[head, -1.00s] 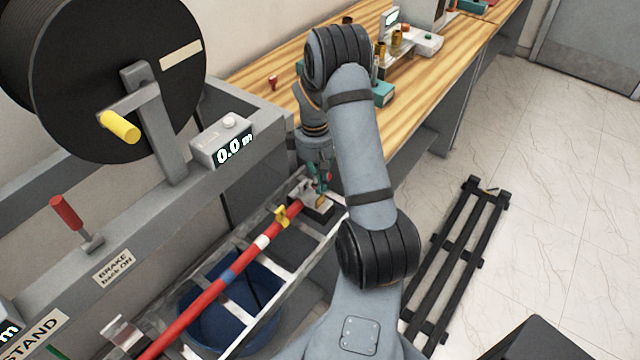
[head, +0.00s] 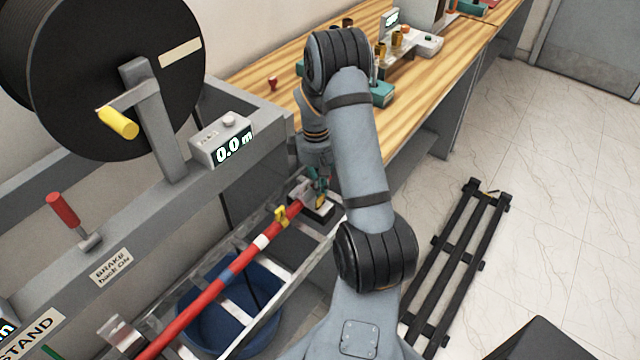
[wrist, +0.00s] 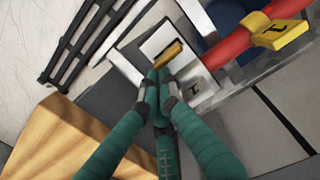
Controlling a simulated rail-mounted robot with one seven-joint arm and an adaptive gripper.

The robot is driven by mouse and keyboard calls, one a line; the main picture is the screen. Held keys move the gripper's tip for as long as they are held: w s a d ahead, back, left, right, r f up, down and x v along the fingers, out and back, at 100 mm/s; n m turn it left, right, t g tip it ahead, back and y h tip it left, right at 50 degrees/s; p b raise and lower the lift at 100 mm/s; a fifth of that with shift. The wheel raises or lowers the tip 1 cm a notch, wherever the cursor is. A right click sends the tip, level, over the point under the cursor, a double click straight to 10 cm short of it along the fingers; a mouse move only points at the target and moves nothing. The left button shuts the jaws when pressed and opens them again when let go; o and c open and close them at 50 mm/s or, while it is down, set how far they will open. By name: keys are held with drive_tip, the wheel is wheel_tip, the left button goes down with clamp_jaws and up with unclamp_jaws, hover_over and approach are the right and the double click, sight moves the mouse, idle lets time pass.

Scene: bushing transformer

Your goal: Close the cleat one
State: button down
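Cleat one shows in the wrist view as a grey metal block (wrist: 194,88) marked 1, with a small yellow lever (wrist: 168,54) standing out from it. The cleat is small and partly covered in the head view. A red cable (wrist: 232,47) with a yellow tag (wrist: 279,36), also marked 1, runs to the cleat. My gripper (wrist: 160,77) has its teal fingers drawn together, with the tips at the near end of the yellow lever. I see no clear gap between the tips. Whether the lever is pinched or only touched cannot be told.
The cable lies along a metal ladder tray (head: 272,285) above a blue tub (head: 215,325). The grey stand with the black reel (head: 90,80) is at left. A wooden bench (head: 265,85) lies behind my arm. A black rack (head: 455,265) is on the floor at right.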

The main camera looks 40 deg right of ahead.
wheel_tip(320, 180, up, 14)
drive_tip(key=p, duration=0.2)
drive_tip(key=shift+p, duration=0.4)
drive_tip(key=shift+s, duration=0.1)
wheel_tip(320, 180, down, 14)
drive_tip(key=b, duration=0.2)
drive_tip(key=shift+b, duration=0.3)
idle(0.3)
